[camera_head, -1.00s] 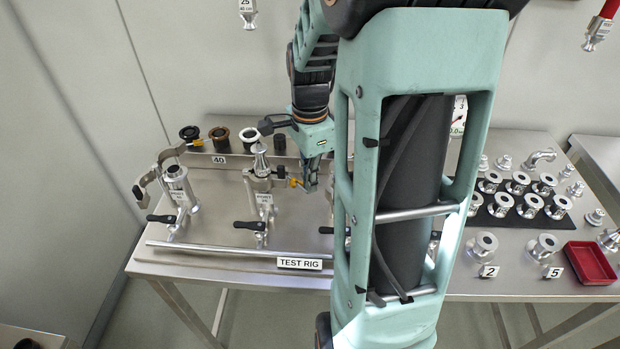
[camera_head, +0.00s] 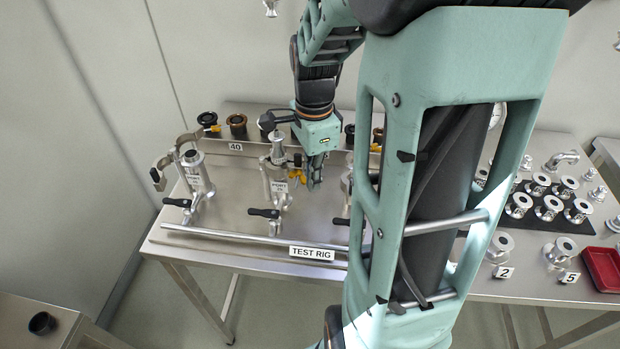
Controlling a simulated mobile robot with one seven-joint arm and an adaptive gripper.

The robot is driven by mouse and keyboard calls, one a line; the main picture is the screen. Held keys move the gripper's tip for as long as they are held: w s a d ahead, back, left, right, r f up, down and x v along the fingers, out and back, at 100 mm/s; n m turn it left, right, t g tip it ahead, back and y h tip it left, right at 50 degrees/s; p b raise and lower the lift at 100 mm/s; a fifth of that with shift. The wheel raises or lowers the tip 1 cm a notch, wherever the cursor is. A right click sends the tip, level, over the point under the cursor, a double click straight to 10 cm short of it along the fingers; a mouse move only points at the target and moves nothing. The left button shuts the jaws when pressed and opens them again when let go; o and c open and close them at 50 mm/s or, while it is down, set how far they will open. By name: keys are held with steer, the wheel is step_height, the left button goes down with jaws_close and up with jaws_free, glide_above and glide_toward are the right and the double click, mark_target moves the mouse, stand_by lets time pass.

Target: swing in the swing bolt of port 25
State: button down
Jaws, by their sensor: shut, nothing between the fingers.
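The middle port (camera_head: 279,186) of the test rig is an upright metal post with a label reading PORT; its number is too small to read. A metal fitting (camera_head: 277,146) sits on its top. A clamp is at the port's upper end, with a gold wing nut (camera_head: 298,177) on its swing bolt at the right side. My gripper (camera_head: 315,184) is shut and empty, pointing down just right of the wing nut; I cannot tell whether it touches it. The left port (camera_head: 196,175) has an open clamp arm. A third port (camera_head: 346,185) is mostly hidden behind my arm.
Black-handled valves and a metal rail (camera_head: 250,241) run along the front of the rig. Caps and rings stand at the back near the 40 label (camera_head: 235,146). Metal fittings and a red tray (camera_head: 603,268) are at the right. My arm covers the middle of the table.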

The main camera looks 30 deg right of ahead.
step_height(320, 180, up, 7)
steer(key=p, duration=0.5)
